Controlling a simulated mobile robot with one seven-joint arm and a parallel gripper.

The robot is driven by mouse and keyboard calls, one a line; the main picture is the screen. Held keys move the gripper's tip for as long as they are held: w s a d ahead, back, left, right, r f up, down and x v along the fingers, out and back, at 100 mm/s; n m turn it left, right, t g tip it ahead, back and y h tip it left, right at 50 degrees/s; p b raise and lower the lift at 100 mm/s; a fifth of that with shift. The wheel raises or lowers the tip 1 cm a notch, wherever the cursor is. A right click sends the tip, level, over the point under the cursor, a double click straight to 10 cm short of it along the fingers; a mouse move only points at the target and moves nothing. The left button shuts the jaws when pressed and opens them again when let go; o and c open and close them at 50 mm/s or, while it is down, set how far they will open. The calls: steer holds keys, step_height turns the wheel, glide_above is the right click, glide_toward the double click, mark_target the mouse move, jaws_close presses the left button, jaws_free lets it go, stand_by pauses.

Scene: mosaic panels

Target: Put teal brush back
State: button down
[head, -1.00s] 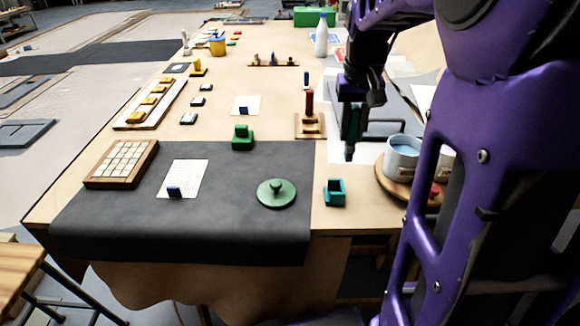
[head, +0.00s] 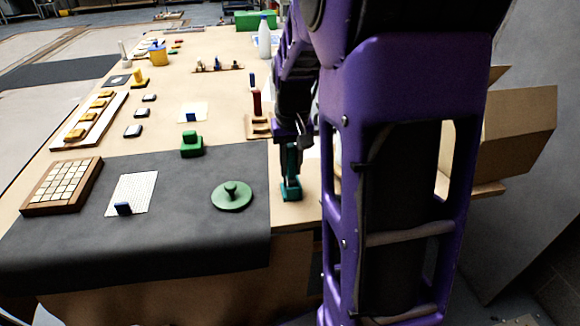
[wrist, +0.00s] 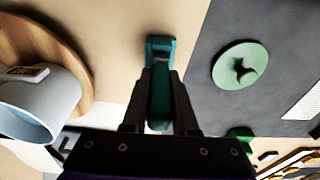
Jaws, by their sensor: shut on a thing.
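My gripper (head: 289,148) is shut on the teal brush (head: 291,168), which hangs upright below the jaws. The teal holder (head: 291,193) stands on the bare wood just right of the dark mat, directly under the brush. In the wrist view the teal brush (wrist: 160,102) sits between the two fingers (wrist: 158,112), and the rim of the teal holder (wrist: 161,42) shows just beyond it. The brush's lower end meets or overlaps the holder in both views. I cannot tell how deep it sits, as the brush and fingers hide the opening.
A green round lid (head: 232,197) lies on the dark mat (head: 190,235), left of the holder. A pale cup (wrist: 40,103) on a round wooden board (wrist: 70,60) is close by in the wrist view. A green block (head: 192,145) stands at the mat's back edge.

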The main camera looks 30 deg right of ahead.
mark_target(292, 181)
steer(key=shift+f, duration=0.2)
steer(key=c, duration=0.7)
jaws_free()
steer(key=shift+r, duration=0.1)
steer(key=r, duration=0.4)
steer(key=s+r+p, duration=0.1)
steer(key=r, duration=0.3)
steer(key=r+p, duration=0.1)
steer(key=r, duration=0.3)
steer(key=shift+s+a+r, duration=0.1)
steer(key=shift+s+a, duration=0.1)
